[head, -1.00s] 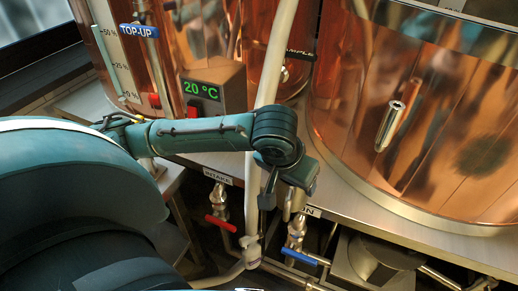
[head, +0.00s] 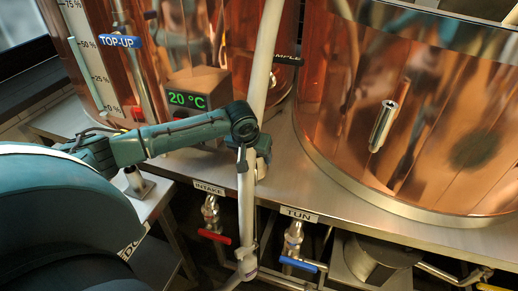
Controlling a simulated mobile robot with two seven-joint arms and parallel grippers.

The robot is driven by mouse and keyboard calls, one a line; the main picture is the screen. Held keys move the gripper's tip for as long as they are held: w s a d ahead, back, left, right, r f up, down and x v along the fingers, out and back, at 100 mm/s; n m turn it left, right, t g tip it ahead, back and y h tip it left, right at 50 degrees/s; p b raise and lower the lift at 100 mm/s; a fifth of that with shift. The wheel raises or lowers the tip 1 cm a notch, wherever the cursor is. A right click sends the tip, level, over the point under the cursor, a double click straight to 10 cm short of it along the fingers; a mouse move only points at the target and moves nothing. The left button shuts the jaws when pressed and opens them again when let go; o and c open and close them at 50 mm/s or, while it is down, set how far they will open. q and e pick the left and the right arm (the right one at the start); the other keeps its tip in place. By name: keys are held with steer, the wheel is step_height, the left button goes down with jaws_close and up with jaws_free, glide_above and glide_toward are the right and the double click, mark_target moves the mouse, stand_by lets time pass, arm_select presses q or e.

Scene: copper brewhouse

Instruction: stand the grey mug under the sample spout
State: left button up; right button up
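The grey mug is not in view. The sample spout shows only in part near the dark SAMPLE label (head: 286,60), behind the pale hose. A small metal fitting there (head: 272,80) is partly hidden. My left arm reaches in from the left, and my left gripper (head: 250,166) hangs down in front of the pale hose, below and left of the label. Its fingers overlap the hose in the picture, and I cannot tell whether they touch it or are open. My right gripper is not in view.
The pale hose (head: 264,60) runs from the top down past the bench edge. A 20 °C display box (head: 192,92) stands behind my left arm. A large copper vessel (head: 440,130) fills the right. Red (head: 213,236) and blue (head: 298,264) valve handles are below.

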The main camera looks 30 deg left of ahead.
arm_select(q)
steer(key=shift+w+a, duration=0.15)
steer(key=shift+w, duration=0.5)
steer(key=w, duration=0.2)
steer(key=w+a, duration=0.1)
steer(key=shift+w+f, duration=0.25)
steer(key=shift+f, duration=0.5)
steer(key=o, duration=1)
steer(key=shift+f, duration=0.15)
steer(key=shift+o, duration=0.2)
steer(key=p+v, duration=0.1)
steer(key=v, duration=1.1)
